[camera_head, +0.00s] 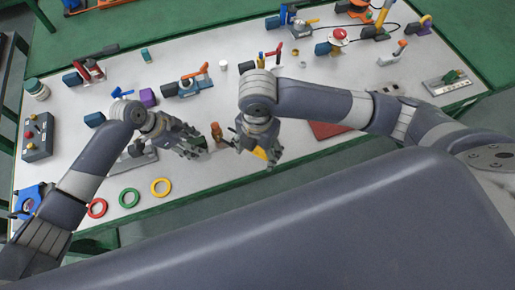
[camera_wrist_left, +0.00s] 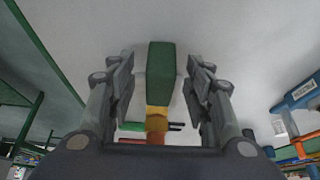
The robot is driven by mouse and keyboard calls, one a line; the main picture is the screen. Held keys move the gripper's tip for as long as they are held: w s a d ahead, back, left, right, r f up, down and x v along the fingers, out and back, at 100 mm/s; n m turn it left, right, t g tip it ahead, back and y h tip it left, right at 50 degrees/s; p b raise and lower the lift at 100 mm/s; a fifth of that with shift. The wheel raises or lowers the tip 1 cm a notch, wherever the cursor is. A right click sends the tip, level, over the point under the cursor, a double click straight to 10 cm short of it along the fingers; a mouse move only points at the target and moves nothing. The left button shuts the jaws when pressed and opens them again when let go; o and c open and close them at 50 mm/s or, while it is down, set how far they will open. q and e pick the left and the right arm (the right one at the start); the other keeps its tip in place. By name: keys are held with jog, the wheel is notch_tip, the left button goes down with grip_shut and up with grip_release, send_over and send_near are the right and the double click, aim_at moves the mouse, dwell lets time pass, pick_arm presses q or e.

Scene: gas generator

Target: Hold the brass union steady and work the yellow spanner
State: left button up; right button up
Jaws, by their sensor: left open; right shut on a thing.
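The brass union (camera_wrist_left: 157,122) shows in the left wrist view as a short orange-yellow fitting below a dark green block (camera_wrist_left: 160,72). In the head view the small brass and green piece (camera_head: 216,133) stands between my two grippers. My left gripper (camera_head: 199,147) is open just left of it; in the left wrist view its fingers (camera_wrist_left: 160,90) stand on either side of the green block, with gaps. My right gripper (camera_head: 260,150) is shut, with the yellow spanner (camera_head: 262,153) at its fingers near the table's front edge. The spanner's far end is hidden by the gripper.
The white table (camera_head: 200,180) holds red, green and yellow rings (camera_head: 160,187) at front left and a grey button box (camera_head: 38,137) at far left. Valves and fittings line the back. A dark red plate (camera_head: 328,130) lies under my right arm.

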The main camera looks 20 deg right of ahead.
pick_arm(q)
jog(key=v, duration=1.2)
